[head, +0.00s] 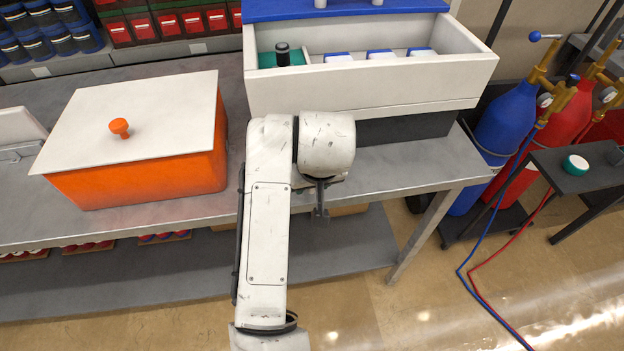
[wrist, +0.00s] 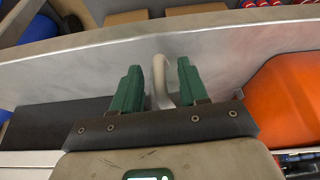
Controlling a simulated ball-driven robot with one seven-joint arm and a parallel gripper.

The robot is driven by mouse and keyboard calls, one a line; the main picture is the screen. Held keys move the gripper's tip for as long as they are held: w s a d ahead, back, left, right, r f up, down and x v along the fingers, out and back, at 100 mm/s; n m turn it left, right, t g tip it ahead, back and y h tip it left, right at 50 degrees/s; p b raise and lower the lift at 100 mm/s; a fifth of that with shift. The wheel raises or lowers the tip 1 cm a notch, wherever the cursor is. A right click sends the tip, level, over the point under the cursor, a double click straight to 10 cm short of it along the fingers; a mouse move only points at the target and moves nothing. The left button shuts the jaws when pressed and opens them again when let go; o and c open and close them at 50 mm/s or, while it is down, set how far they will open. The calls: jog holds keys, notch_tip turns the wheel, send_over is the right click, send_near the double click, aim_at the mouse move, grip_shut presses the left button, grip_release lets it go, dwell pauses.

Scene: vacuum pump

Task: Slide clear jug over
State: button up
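My gripper (wrist: 160,72) shows in the wrist view with its two green fingers apart. A pale curved piece (wrist: 162,82), which looks like a handle, stands between the fingers, with a gap on its right side. I cannot make out a clear jug body for sure; this piece may be part of it. In the head view my white arm covers the bench area between the orange box and the white drawer unit, and no jug shows there. The fingers cannot be told apart in that view.
A lidded orange box (head: 140,165) stands left on the grey metal bench (head: 425,165). A white open drawer unit (head: 370,85) stands at the back. The bench's right front is clear. Gas cylinders (head: 508,125) and a small dark table (head: 585,175) stand at right.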

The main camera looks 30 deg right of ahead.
grip_shut()
jog(key=shift+o, duration=0.2)
grip_release()
jog(key=v, duration=1.1)
jog(key=shift+s+f, duration=0.1)
